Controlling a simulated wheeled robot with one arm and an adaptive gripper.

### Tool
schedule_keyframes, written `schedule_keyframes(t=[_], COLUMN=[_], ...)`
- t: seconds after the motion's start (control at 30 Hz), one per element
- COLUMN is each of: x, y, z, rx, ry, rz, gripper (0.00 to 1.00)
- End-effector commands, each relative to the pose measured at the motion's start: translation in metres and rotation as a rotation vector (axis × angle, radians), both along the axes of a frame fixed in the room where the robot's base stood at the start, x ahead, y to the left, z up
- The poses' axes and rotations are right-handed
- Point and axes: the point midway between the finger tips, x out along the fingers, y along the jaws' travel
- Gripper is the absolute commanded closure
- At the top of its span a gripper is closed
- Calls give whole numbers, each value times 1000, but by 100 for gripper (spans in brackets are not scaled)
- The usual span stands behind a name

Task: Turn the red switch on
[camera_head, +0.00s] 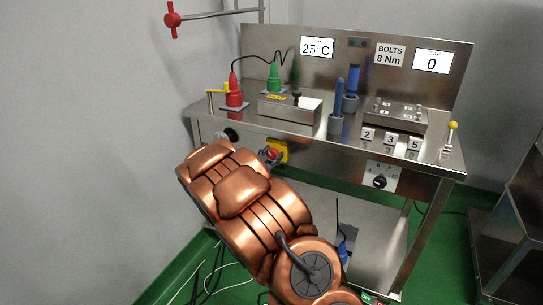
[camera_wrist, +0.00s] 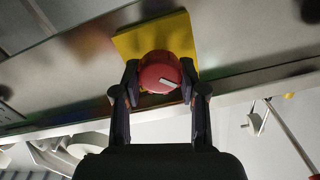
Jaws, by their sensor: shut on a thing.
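The red switch (camera_wrist: 160,72) is a round red knob with a white mark, set on a yellow plate (camera_wrist: 128,42) on the front of the steel bench. In the wrist view my gripper (camera_wrist: 160,80) has one finger on each side of the knob and is shut on it. My copper arm hides part of the bench front.
A black knob (camera_head: 231,134) sits left of the switch on the bench front, and a black dial (camera_head: 380,181) sits to the right. Red (camera_head: 234,92) and green (camera_head: 274,78) plugs, blue-handled tools (camera_head: 338,96) and a yellow-tipped lever (camera_head: 451,137) stand on the bench top.

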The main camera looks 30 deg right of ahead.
Motion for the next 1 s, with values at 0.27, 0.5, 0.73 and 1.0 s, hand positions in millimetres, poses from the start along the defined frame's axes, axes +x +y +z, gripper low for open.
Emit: schedule_keyframes(t=[0.27,0.5,0.73,1.0], x=[-1,-2,-3,-3], y=[-1,-1,-2,-2], z=[-3,-7,-7,-8], rx=[34,118,230,361], ry=[-53,-189,-374,-594], rz=[-4,-3,-4,-6], gripper=[93,93,93,93])
